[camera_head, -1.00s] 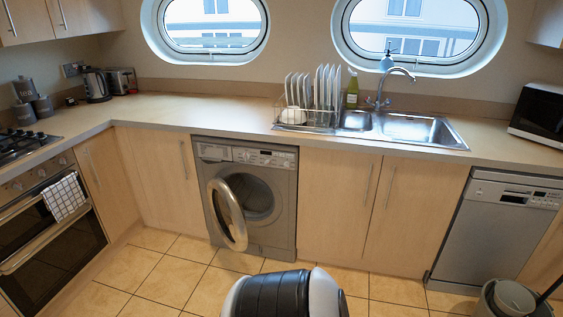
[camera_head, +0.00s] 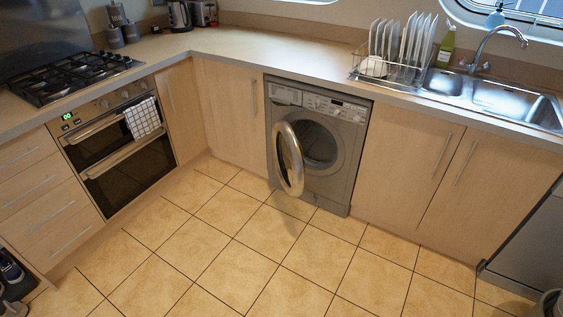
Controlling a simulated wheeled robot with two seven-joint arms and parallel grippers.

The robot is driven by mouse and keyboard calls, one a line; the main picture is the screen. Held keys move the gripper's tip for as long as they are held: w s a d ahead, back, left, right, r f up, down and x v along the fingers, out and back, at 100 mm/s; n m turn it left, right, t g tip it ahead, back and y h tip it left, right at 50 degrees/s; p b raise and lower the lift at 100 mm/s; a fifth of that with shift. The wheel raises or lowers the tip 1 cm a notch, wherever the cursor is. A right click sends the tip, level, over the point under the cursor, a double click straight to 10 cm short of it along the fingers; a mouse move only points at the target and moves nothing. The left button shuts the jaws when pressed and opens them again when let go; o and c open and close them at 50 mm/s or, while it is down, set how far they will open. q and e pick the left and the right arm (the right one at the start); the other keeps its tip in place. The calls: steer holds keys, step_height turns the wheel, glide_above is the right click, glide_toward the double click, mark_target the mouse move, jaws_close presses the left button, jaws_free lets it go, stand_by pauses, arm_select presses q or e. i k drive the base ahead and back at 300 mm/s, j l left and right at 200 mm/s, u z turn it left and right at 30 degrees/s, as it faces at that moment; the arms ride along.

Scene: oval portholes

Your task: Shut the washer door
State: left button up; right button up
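A grey front-loading washer (camera_head: 326,138) stands under the counter at the back, between wooden cupboard fronts. Its round door (camera_head: 289,159) is open, swung out to the left on its left side. The door opening (camera_head: 322,146) shows dark inside. Neither of my grippers is in view.
The tiled floor (camera_head: 240,240) in front of the washer is clear. An oven (camera_head: 122,150) with a checked towel (camera_head: 142,118) is at the left, below a gas hob (camera_head: 72,78). A dishwasher (camera_head: 530,245) is at the right edge. A dish rack (camera_head: 390,70) and sink (camera_head: 505,98) are on the counter.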

mark_target(293, 181)
steer(key=i+j+u, duration=0.3)
steer(key=i, duration=0.5)
steer(key=i+u, duration=0.3)
steer(key=i, duration=0.5)
